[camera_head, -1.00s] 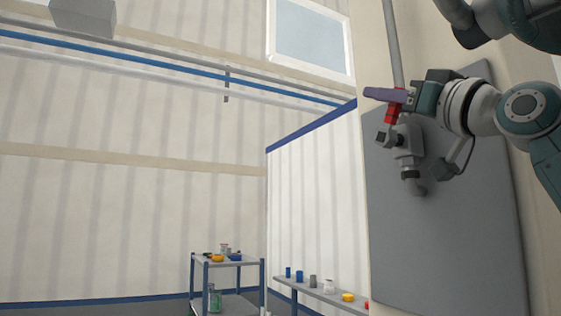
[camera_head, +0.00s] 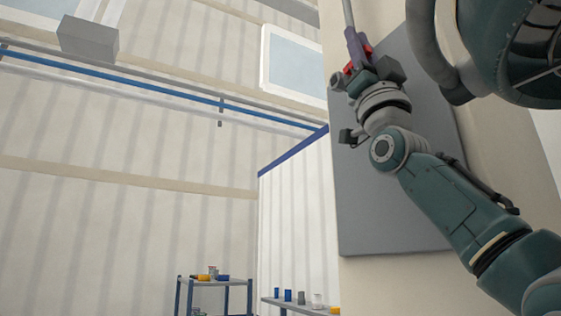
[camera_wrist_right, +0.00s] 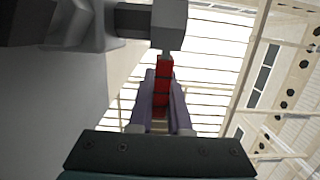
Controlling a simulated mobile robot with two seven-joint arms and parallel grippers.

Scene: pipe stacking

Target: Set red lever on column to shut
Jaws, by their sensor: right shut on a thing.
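The red lever (camera_head: 368,48) shows in the head view between and beside my right gripper's purple fingers, high on the grey panel. My right gripper (camera_head: 354,42) points upward there, shut on the lever. In the right wrist view the red lever (camera_wrist_right: 164,72) runs between the two purple fingers (camera_wrist_right: 163,98), below a grey valve block (camera_wrist_right: 168,24). In the head view my wrist hides most of the valve, so I cannot read the lever's exact angle there. My left gripper is in neither view.
A thin grey pipe (camera_head: 349,14) runs up from the grey panel (camera_head: 375,215) on the beige column. At lower left stand a cart (camera_head: 215,281) and a shelf (camera_head: 290,304) with small containers. The space left of the panel looks free.

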